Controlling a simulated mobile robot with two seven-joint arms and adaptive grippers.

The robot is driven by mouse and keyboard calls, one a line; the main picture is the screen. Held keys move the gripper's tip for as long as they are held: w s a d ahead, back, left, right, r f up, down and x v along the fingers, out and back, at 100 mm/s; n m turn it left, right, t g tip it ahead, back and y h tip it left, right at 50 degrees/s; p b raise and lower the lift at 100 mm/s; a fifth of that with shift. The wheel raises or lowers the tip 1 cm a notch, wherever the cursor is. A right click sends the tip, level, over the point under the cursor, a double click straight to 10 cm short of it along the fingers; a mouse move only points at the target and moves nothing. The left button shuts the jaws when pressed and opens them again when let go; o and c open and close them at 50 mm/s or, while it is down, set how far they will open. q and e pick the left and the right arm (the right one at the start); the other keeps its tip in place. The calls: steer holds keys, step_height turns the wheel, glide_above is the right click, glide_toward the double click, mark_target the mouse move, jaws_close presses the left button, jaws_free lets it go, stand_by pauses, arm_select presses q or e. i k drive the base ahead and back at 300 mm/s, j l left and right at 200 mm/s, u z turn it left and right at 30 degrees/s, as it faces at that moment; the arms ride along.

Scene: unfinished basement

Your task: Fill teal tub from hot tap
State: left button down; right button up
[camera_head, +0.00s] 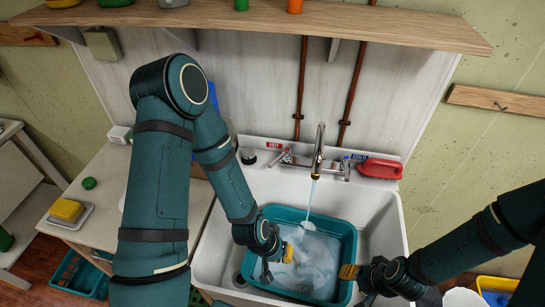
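The teal tub (347,236) sits in the white sink under the tap (318,160). A stream of water falls from the spout into the tub, and pale, rippled water covers its bottom. A red HOT label (273,146) is beside the left lever (285,158); a blue COLD label (359,157) is beside the right lever (346,170). My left gripper (277,264) is over the tub's left part, its fingers apart and empty. My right gripper (357,284) is at the tub's right rim, its fingers apart; whether it touches the rim is unclear.
A yellow sponge (66,210) is on a dish on the left counter. A wooden shelf (400,28) spans above. A white bucket (463,297) and yellow-blue containers (497,290) stand at lower right.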

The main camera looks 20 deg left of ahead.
mark_target(287, 151)
steer(key=k+l+z, duration=0.1)
steer(key=k+z, duration=0.2)
steer(key=k, duration=0.15)
steer(key=k+l+z, duration=0.4)
steer(key=l, duration=0.25)
